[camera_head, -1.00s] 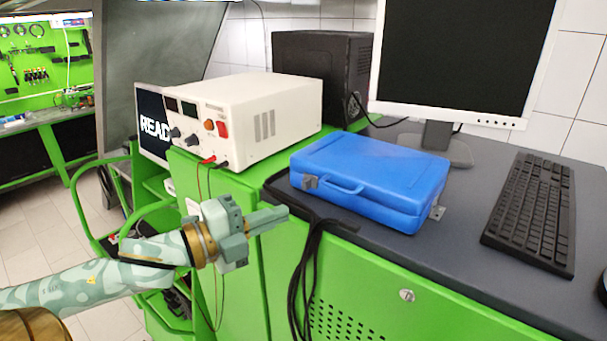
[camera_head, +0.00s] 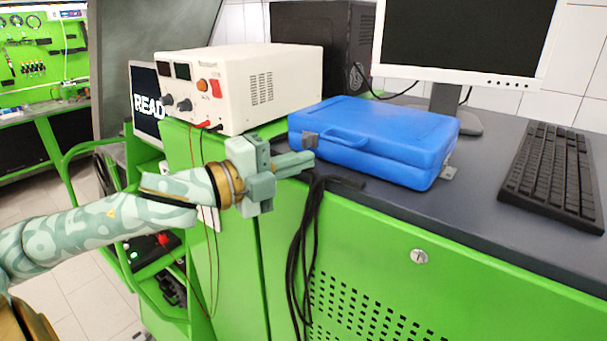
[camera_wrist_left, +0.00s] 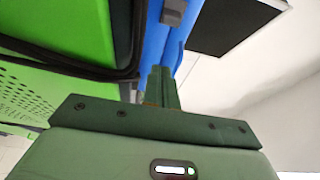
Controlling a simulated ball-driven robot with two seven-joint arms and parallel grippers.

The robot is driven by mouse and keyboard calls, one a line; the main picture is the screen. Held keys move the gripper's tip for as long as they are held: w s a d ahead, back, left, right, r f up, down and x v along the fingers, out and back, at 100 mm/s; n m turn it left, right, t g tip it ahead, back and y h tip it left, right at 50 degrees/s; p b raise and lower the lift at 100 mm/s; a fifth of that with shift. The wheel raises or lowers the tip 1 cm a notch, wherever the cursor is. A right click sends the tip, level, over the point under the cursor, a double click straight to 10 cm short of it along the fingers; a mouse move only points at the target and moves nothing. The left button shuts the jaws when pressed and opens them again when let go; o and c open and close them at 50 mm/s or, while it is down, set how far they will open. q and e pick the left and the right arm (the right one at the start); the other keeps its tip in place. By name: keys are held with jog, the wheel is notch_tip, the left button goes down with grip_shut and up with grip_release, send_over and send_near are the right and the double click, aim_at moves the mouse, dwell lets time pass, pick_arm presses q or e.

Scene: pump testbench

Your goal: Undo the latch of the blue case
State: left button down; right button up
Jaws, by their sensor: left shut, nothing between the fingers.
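The blue case (camera_head: 375,130) lies flat and closed on the dark worktop, its handle toward the front edge. One grey latch (camera_head: 310,140) is at the left end of its front side, and another (camera_head: 448,172) is at the right end, sticking out. My left gripper (camera_head: 306,160) is shut and empty, just in front of and slightly below the left latch, seemingly apart from it. In the left wrist view the shut fingers (camera_wrist_left: 161,85) point toward the blue case (camera_wrist_left: 158,45), with a grey latch (camera_wrist_left: 173,12) beyond their tips. My right gripper is not in view.
Black cables (camera_head: 305,240) hang over the worktop edge below my left gripper. A white power supply (camera_head: 245,90) stands left of the case. A monitor (camera_head: 465,45) stands behind it and a keyboard (camera_head: 553,175) lies to the right.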

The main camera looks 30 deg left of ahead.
aim_at(307, 141)
pick_arm(q)
jog(key=p+x, duration=0.2)
jog(key=x, duration=0.1)
jog(key=p+x, duration=0.1)
jog(key=p, duration=0.1)
jog(key=shift+w+d+r, duration=0.15)
jog(key=shift+w+r, duration=0.15)
jog(key=shift+w, duration=0.1)
jog(key=a, duration=0.3)
jog(key=shift+w+a+f, duration=0.15)
jog(key=shift+a+f, duration=0.05)
jog(key=shift+f, duration=0.05)
jog(key=shift+a+p, duration=0.3)
jog(key=shift+w+d, duration=0.1)
